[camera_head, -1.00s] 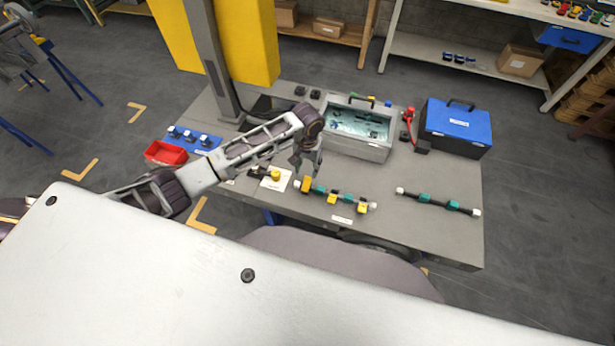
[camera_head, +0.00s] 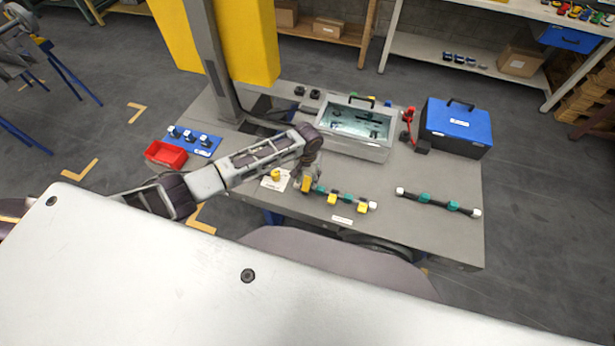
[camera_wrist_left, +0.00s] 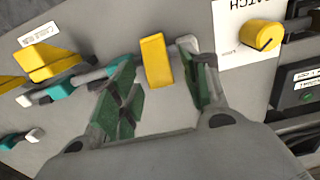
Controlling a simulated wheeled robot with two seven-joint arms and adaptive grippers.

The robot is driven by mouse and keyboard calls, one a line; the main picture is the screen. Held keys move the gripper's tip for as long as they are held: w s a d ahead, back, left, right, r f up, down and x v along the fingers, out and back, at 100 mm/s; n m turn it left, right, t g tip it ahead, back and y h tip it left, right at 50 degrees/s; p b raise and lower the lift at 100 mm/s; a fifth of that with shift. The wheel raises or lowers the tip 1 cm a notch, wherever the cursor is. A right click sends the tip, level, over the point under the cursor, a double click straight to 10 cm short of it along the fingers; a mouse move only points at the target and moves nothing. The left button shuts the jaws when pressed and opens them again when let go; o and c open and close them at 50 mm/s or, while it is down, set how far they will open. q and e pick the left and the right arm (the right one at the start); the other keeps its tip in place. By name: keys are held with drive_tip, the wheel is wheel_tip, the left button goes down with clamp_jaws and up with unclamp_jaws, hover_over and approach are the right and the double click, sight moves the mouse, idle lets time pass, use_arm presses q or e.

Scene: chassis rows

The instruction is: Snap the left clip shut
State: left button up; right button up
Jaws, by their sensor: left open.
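The left clip, a yellow block, is at the left end of the front cable row (camera_head: 342,197) in the head view (camera_head: 307,184). In the left wrist view the yellow clip (camera_wrist_left: 157,60) shows between the fingertips, apart from both pads as far as I can see. I cannot tell how far its lever stands up. My left gripper (camera_wrist_left: 163,80) is open, pointing down over that row end; in the head view its arm partly covers the clip. Another yellow clip (camera_wrist_left: 48,62) with a raised flap sits farther along the row. My right gripper is not in view.
A yellow knob (camera_head: 276,175) on a white card sits left of the clip. A glass-topped grey case (camera_head: 358,148) stands behind. A red bin (camera_head: 166,154) is at the left, a blue toolbox (camera_head: 456,127) at the right. A second cable row (camera_head: 438,202) lies to the right.

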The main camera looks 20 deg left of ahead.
use_arm(q)
drive_tip(key=c, duration=1)
drive_tip(key=shift+w+f+g+p, duration=0.3)
drive_tip(key=shift+w+g, duration=0.15)
drive_tip(key=shift+g, duration=0.35)
drive_tip(key=shift+w+f+g+b, duration=0.35)
drive_tip(key=shift+g+b, duration=0.15)
drive_tip(key=shift+g, duration=0.4)
drive_tip(key=o, duration=1)
drive_tip(key=shift+r, duration=0.2)
drive_tip(key=v, duration=1.1)
drive_tip(key=shift+r, duration=0.3)
